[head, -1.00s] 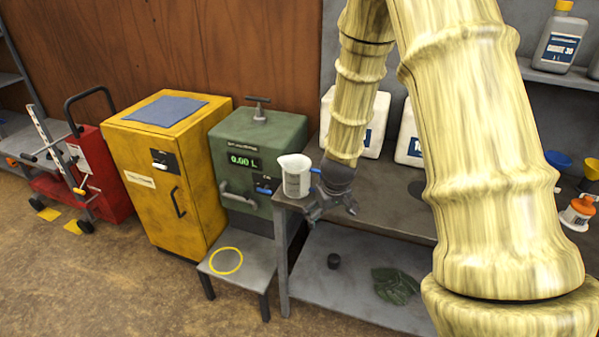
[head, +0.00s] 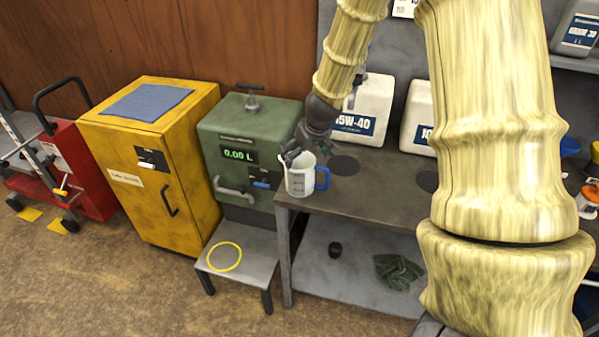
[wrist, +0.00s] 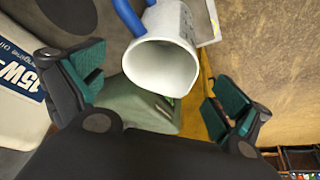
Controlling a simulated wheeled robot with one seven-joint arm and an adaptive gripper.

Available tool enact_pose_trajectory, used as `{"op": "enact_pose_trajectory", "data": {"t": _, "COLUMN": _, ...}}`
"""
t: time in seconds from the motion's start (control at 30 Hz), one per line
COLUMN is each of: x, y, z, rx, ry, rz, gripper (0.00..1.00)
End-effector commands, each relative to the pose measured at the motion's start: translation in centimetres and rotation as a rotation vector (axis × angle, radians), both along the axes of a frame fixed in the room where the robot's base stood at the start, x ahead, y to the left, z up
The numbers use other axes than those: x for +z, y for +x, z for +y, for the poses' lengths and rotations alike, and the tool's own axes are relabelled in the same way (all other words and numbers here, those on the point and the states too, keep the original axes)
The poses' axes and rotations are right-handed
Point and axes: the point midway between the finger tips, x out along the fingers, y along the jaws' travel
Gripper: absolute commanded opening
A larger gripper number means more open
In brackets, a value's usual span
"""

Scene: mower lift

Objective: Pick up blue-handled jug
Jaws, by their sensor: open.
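The blue-handled jug (head: 299,177) is a white measuring jug with dark marks, standing upright at the left front corner of the grey bench (head: 370,200). Its blue handle (head: 322,179) points right. My gripper (head: 291,153) is just behind and above the jug's rim in the head view, and its fingers partly overlap the jug there. In the wrist view the jug (wrist: 165,55) appears between the two spread fingers, with its open mouth toward the camera and blue handle at the upper left. My gripper (wrist: 160,88) is open with teal pads, and no contact shows.
A green dispenser (head: 245,140) reading 0.00 L stands left of the bench, with a yellow cabinet (head: 150,185) beyond it. A 15W-40 canister (head: 362,108) stands behind the jug. A low stand (head: 262,250) with a yellow ring is in front.

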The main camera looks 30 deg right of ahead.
Motion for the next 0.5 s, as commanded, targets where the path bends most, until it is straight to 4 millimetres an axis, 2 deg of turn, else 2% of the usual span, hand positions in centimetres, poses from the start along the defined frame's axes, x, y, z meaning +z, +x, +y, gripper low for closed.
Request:
{"op": "enact_pose_trajectory", "data": {"t": 0.2, "x": -2.1, "y": 1.1, "z": -0.1, "rx": -0.001, "ry": 0.000, "rz": 0.006, "gripper": 1.00}}
{"op": "enact_pose_trajectory", "data": {"t": 0.5, "x": -3.2, "y": 1.6, "z": -0.1, "rx": -0.002, "ry": 0.000, "rz": 0.006, "gripper": 1.00}}
